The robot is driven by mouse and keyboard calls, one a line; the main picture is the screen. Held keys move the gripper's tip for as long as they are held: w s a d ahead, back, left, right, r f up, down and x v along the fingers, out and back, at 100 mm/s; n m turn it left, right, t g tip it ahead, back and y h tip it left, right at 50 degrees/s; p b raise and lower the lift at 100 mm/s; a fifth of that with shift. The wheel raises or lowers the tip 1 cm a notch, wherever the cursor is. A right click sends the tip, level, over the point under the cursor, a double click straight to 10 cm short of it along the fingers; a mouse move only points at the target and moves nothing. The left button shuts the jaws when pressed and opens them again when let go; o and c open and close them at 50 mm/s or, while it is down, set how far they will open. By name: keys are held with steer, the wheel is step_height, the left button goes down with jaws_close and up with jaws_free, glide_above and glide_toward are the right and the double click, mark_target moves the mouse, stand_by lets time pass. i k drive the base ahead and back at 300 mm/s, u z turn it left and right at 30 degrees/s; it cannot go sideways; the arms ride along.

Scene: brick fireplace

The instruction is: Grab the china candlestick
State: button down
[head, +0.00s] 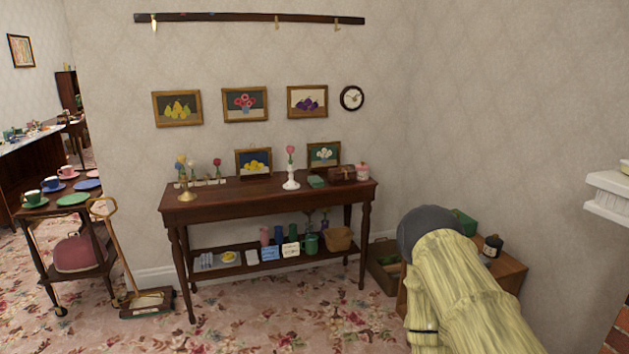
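A white candlestick (291,182), which looks like china, stands upright on the dark wooden side table (240,198), right of its middle. A pink flower-like top (290,154) rises from it. A brass-coloured candlestick (187,190) stands near the table's left end. What appears to be my arm, pale yellow with a dark grey rounded part, fills the lower right, well apart from the table top. My gripper cannot be made out in the head view.
Framed pictures lean behind the white candlestick; a green item (316,181), a brown box (342,174) and a pink-and-white jar (363,172) stand to its right. The lower shelf is crowded. A carpet sweeper (147,302) stands left. The flowered carpet (270,320) in front is clear.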

mark_target(291, 183)
steer(key=u, duration=0.1)
steer(key=i, duration=2.65)
steer(key=u, duration=0.2)
